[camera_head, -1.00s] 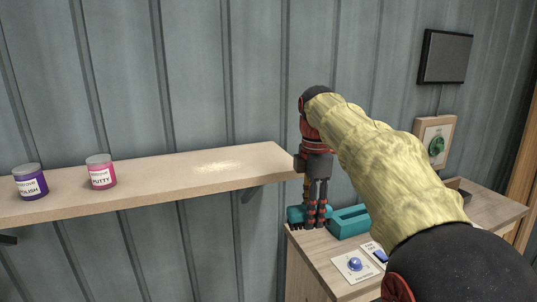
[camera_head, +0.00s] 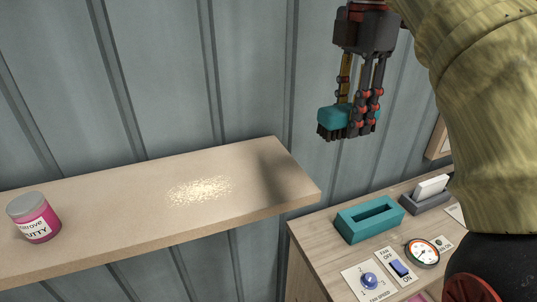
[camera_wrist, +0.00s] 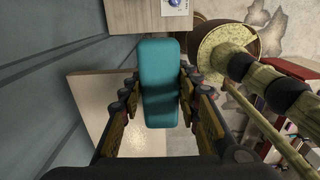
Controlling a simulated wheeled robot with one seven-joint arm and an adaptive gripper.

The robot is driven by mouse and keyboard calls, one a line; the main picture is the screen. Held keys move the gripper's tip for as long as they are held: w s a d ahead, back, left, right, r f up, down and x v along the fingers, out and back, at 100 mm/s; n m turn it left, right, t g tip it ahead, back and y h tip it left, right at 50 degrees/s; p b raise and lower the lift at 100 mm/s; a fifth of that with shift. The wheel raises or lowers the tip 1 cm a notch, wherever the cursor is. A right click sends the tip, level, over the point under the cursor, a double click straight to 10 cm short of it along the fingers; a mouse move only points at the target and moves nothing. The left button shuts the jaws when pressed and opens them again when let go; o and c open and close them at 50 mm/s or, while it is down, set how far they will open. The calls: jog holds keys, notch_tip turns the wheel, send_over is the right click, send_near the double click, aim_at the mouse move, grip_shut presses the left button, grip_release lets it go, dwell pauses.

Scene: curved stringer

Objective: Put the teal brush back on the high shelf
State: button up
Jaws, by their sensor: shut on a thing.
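My gripper (camera_head: 361,100) is shut on the teal brush (camera_head: 334,117) and holds it in the air, bristles down, to the right of the high shelf's end and above the cabinet. In the wrist view the teal brush (camera_wrist: 159,85) lies between the fingers of my gripper (camera_wrist: 158,100). The high shelf (camera_head: 110,215) is a pale wooden board on the wall. A pale speckled patch (camera_head: 200,191) lies on its top, with bare board around it.
A pink putty jar (camera_head: 36,220) stands on the shelf at the left. The cabinet top (camera_head: 325,262) below right bears a teal open holder (camera_head: 370,219), a grey holder with white cards (camera_head: 430,193), a gauge (camera_head: 421,253) and switch panels.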

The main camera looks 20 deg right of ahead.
jog(key=shift+s+a+r, duration=0.1)
jog(key=shift+a+r, duration=0.05)
jog(key=shift+a, duration=0.2)
jog(key=b, duration=0.2)
send_near(271, 182)
jog(key=s+d+r, duration=0.2)
jog(key=d+r, duration=0.1)
jog(key=d, duration=0.1)
jog(key=a+f, duration=0.1)
jog(key=f, duration=0.2)
jog(key=w+a+f, duration=0.1)
jog(key=shift+w+a+f, duration=0.1)
jog(key=shift+a+f, duration=0.05)
jog(key=shift+a, duration=0.2)
jog(key=shift+w+a+f, duration=0.3)
jog(key=shift+f, duration=0.15)
jog(key=f, duration=0.3)
jog(key=shift+a+p, duration=0.35)
jog(key=shift+p, duration=0.05)
jog(key=shift+w+f, duration=0.1)
jog(key=shift+f, duration=0.4)
jog(key=shift+f, duration=0.15)
jog(key=o, duration=1.1)
jog(key=shift+o, duration=0.5)
